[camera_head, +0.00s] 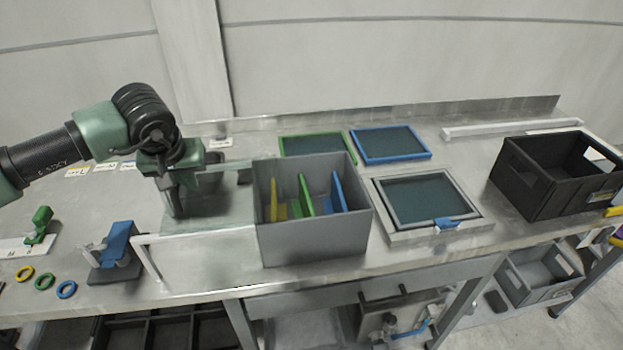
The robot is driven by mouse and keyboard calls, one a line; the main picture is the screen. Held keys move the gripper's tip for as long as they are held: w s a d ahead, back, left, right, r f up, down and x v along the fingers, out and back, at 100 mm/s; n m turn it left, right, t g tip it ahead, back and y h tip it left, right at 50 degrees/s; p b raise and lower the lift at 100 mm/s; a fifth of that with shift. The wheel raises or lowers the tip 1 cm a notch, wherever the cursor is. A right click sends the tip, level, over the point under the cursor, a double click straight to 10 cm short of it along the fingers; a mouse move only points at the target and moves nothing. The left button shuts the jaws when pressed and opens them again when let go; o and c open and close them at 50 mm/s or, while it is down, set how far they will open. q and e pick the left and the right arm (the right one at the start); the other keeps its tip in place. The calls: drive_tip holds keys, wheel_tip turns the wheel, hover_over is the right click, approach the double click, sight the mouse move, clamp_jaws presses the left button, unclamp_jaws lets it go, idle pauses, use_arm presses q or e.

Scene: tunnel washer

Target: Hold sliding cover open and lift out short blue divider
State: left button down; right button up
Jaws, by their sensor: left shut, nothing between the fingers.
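An open-topped grey box (315,240) stands near the middle of the bench. Inside it, a blue divider (338,192) stands at the right, a green divider (306,194) in the middle and a yellow divider (274,200) at the left. A see-through greenish sliding cover (222,205) lies to the left of the box on a rail frame, clear of the box's opening. My left gripper (177,208) is shut and empty, pointing down at the cover's left end; I cannot tell whether it touches the cover. My right gripper is not in view.
A blue-edged panel (390,144) and a green-edged panel (317,144) lie behind the box. A grey framed panel (428,198) lies to its right, then a black crate (553,172).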

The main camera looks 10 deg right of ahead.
use_arm(q)
drive_tip(key=shift+a, duration=2.6)
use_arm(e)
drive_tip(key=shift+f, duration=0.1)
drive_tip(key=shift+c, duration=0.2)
